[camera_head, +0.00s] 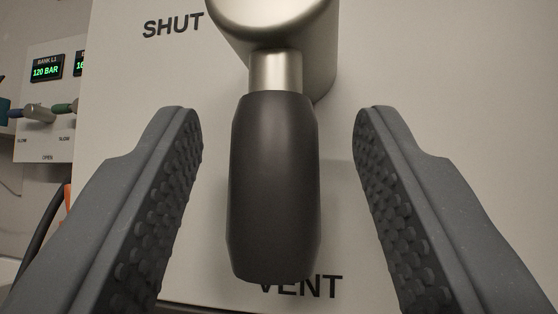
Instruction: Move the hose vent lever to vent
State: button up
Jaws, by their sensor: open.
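The hose vent lever (275,185) has a black grip on a metal neck. It hangs from a rounded metal hub (275,25) and points down. Its lower end covers part of the printed word VENT (315,288). The word SHUT (173,25) is printed at upper left, beside the hub. My gripper (277,120) is open, with one textured finger on each side of the black grip. A gap shows between the grip and each finger, so neither appears to touch it.
A pale panel (480,100) stands behind the lever. At the far left is another panel (32,145) with green displays, one reading 120 BAR, and small handles. A dark hose (42,232) and an orange part (67,195) show below it.

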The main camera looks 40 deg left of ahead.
jog(key=p+v, duration=0.1)
jog(key=v, duration=1.2)
jog(key=shift+s+d+f+p, duration=0.15)
jog(key=shift+d+f+p, duration=0.15)
jog(key=shift+p, duration=0.1)
